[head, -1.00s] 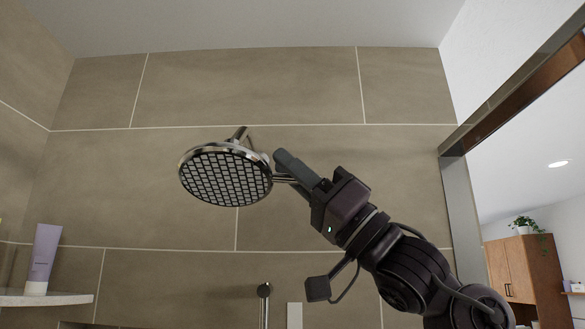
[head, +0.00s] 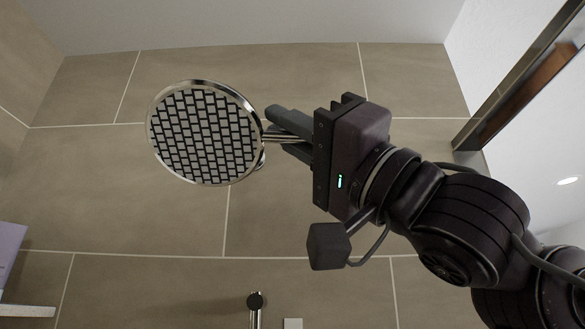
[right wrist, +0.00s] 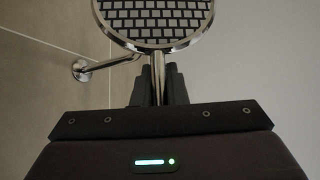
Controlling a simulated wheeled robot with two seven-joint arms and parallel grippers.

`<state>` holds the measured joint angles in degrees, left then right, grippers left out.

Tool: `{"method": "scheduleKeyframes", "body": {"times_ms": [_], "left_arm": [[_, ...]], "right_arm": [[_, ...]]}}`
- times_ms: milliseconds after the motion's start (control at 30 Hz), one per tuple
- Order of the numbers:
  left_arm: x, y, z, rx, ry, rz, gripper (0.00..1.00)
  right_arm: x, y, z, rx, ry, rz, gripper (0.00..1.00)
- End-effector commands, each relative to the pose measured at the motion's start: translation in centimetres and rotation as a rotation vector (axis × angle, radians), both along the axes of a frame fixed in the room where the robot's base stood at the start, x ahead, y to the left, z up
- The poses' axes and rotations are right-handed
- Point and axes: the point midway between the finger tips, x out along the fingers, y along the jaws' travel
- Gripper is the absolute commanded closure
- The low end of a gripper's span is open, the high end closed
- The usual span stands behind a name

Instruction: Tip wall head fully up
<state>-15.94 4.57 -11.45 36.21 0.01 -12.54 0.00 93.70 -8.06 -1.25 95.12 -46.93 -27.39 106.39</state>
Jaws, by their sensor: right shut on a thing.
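The round chrome wall shower head (head: 203,132), with a grey nozzle grid, is at the left of centre in the head view. Its nozzle face is turned largely toward the camera. My right gripper (head: 274,127) is to its right, shut on the thin chrome bar that sticks out from its rim. In the right wrist view the shower head (right wrist: 155,18) is cut off at the top, with the bar between the fingers (right wrist: 158,82). A bent pipe runs to a round wall mount (right wrist: 81,70). In the head view the mount is mostly hidden behind the head. My left gripper is not in view.
The tiled wall (head: 300,220) stands behind the shower head, with the ceiling (head: 270,22) above. A metal-edged frame (head: 515,80) is at the upper right. A shelf (head: 28,311) with a purple tube (head: 10,255) is at lower left. A wall fitting (head: 255,302) is low in the middle.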

Motion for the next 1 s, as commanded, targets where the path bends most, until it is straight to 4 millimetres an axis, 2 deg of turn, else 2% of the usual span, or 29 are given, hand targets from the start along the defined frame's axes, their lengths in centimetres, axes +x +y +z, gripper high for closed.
{"method": "scheduleKeyframes", "body": {"times_ms": [33, 133, 233, 300, 400, 767, 800, 933, 1000], "left_arm": [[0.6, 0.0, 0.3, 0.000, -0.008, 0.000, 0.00], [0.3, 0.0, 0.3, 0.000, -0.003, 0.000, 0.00], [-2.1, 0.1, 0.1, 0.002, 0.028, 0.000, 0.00], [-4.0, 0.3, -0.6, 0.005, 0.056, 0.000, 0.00], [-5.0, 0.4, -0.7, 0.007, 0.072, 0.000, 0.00], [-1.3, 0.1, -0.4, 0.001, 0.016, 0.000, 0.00], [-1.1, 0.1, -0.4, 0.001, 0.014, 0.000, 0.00], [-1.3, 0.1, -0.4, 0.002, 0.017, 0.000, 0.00], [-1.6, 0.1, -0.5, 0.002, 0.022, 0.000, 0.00]], "right_arm": [[1.0, -0.2, 0.1, 0.006, 0.023, -0.007, 1.00], [1.2, -0.3, 0.1, 0.008, 0.025, -0.009, 1.00], [1.1, -0.3, 0.2, 0.008, 0.020, -0.009, 1.00], [-0.1, -0.3, 0.2, 0.010, 0.055, -0.009, 1.00], [-0.3, -0.3, 0.4, 0.010, 0.106, -0.008, 1.00], [-0.2, -0.3, 0.4, 0.009, 0.138, -0.009, 1.00], [-0.2, -0.3, 0.4, 0.009, 0.138, -0.009, 0.86], [-0.2, -0.3, 0.4, 0.008, 0.139, -0.009, 0.69], [-0.1, -0.2, 0.3, 0.008, 0.139, -0.009, 0.66]]}}
